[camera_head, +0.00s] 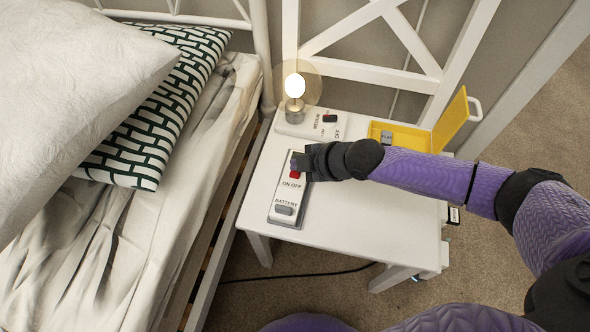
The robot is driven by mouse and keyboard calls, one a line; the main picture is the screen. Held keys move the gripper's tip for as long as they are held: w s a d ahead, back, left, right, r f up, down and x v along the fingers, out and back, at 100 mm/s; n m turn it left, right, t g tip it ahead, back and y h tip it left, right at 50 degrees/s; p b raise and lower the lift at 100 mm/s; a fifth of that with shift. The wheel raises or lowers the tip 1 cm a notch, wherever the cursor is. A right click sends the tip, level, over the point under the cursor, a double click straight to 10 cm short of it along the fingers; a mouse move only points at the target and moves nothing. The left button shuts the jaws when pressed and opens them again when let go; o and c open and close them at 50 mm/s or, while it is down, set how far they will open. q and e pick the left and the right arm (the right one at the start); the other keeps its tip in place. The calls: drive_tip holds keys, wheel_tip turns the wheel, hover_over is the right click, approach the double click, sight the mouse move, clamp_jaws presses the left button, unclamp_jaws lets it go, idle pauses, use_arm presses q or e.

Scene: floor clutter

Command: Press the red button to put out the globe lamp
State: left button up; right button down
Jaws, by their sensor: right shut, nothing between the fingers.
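The red button (294,175) is on a pale control panel (282,193) marked ON OFF and BATTERY, lying near the table's left edge. My right gripper (298,164) is shut and empty, with its tips over the panel right at the far side of the red button. I cannot tell whether the tips touch the button. Part of the panel's upper end is hidden by the gripper. My left gripper is not in view.
A switch box (314,123) with MEDIUM and OFF marks sits by the lamp. An open yellow box (402,134) stands at the table's back right. A bed with pillows (80,100) lies close on the left. The table's front (345,232) is clear.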

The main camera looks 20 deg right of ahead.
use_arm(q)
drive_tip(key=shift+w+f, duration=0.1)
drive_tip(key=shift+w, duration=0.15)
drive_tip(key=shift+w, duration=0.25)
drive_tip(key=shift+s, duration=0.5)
use_arm(e)
drive_tip(key=shift+f, duration=0.1)
idle(0.3)
drive_tip(key=shift+f, duration=0.35)
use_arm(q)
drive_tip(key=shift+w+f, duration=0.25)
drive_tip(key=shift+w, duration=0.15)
